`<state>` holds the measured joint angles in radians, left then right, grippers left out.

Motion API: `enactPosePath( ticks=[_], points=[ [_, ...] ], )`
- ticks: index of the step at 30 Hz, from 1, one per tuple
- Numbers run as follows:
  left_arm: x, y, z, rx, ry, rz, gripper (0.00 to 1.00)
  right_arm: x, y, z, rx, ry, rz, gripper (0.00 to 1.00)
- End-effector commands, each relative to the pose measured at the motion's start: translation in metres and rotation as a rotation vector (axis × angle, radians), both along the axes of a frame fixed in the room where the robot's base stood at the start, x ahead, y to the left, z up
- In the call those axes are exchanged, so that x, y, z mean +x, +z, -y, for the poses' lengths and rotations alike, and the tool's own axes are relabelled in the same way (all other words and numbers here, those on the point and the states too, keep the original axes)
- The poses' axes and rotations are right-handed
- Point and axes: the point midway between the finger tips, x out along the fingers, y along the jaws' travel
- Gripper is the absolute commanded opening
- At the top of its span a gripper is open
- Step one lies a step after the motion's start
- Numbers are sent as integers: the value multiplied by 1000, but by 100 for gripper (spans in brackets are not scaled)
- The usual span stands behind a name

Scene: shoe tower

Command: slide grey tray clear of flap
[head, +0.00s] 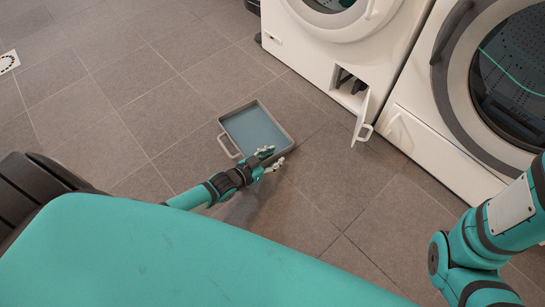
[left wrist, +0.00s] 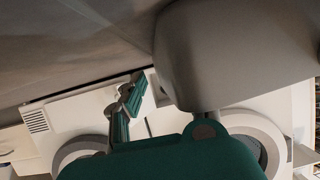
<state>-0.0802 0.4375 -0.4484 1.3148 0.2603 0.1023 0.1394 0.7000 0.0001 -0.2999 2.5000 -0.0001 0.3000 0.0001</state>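The grey tray (head: 227,133) lies on the floor in front of the left washing machine, its inside bluish and a loop handle on its lower-left side. The flap (head: 361,117) is a small white door standing open low on that machine, to the right of the tray, with a clear floor gap between them. My left gripper (head: 271,159) is at the tray's near edge, fingers spread apart; I cannot tell whether it touches the tray. In the left wrist view, one finger (left wrist: 129,97) shows, and a large grey shape hides the other side. My right gripper is out of view.
The left washing machine (head: 340,40) has a dark opening (head: 347,86) behind the flap. A second machine (head: 430,125) stands to its right. Tiled floor left of the tray is free. A patterned white item (head: 8,62) lies at far left.

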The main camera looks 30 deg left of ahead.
Motion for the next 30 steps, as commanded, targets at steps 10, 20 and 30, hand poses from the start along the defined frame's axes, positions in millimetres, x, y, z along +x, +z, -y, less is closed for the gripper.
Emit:
enactPosePath(
  ticks=[10, 20, 30],
  points=[
    [0, 34, 0, -1, -1, 5, 33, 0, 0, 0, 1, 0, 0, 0],
    [0, 90, 0, -1, -1, 1, 33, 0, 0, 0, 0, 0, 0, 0],
    [0, 100, 0, -1, 0, -1, 33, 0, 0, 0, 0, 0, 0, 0]
  ],
)
